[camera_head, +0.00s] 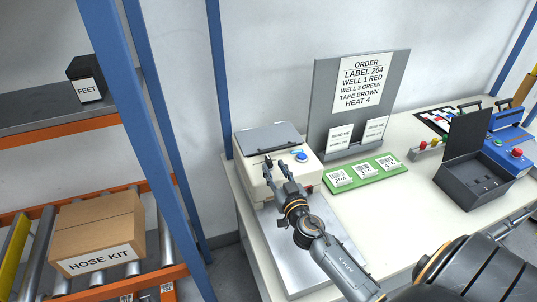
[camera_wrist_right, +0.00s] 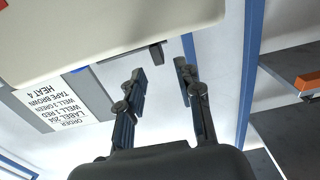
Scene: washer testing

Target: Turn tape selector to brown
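A cream machine (camera_head: 252,163) with a grey lid (camera_head: 268,138) and a blue button (camera_head: 300,156) stands at the table's left end; its body (camera_wrist_right: 100,30) fills the top of the right wrist view. A small dark lever (camera_wrist_right: 157,52) sticks out from the machine's edge; whether it is the tape selector I cannot tell, and no colour marks show. My right gripper (camera_head: 275,163) is over the machine's front. In the wrist view my right gripper (camera_wrist_right: 160,72) is open, its fingers apart on either side of the lever in the picture; contact is not visible. My left gripper is out of view.
An order sign (camera_head: 366,82) reading "TAPE BROWN" stands behind the machine. A green board (camera_head: 352,180) with labels lies right of it. A dark open box (camera_head: 470,185) and a blue device (camera_head: 512,145) are farther right. A blue rack post (camera_head: 147,140) stands left.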

